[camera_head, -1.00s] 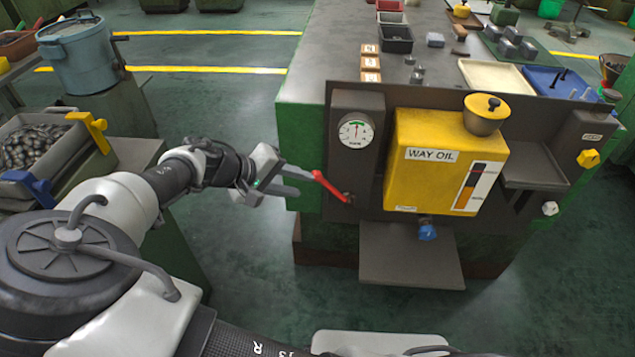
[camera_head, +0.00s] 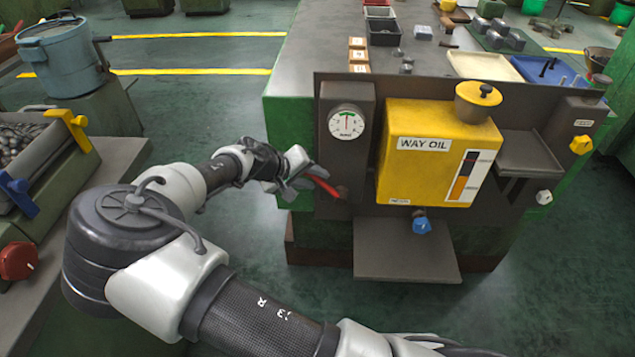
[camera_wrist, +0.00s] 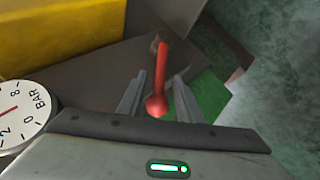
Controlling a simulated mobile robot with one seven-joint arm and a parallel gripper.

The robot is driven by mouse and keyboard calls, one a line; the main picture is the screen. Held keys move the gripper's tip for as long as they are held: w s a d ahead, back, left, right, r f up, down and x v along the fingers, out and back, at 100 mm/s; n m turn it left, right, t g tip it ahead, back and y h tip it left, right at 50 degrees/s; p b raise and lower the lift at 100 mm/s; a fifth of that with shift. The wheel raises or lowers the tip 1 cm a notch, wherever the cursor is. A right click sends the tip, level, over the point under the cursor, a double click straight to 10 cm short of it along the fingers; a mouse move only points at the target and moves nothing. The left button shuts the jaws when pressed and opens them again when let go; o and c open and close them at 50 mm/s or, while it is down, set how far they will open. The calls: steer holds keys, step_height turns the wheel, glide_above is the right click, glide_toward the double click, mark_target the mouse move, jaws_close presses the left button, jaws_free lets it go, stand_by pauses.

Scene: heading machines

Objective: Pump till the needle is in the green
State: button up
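The red pump lever (camera_head: 324,186) sticks out to the left from the lower left of the dark panel, below the round gauge. In the wrist view the lever (camera_wrist: 162,75) ends in a red knob between my two fingers. My gripper (camera_head: 302,182) is at the lever's free end; in the wrist view my gripper (camera_wrist: 158,98) is open, with gaps beside the lever. The white gauge (camera_head: 346,122) has a thin needle pointing about straight up, near a small green mark at the top; the exact reading is too small to tell. The gauge (camera_wrist: 22,110) is partly cut off in the wrist view.
The yellow WAY OIL tank (camera_head: 432,155) stands right of the gauge, with a blue knob (camera_head: 421,226) below it. A grey shelf (camera_head: 405,262) juts out low in front. The floor between is clear.

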steer(key=shift+x, duration=1.1)
jaws_close()
steer(key=shift+r, duration=0.1)
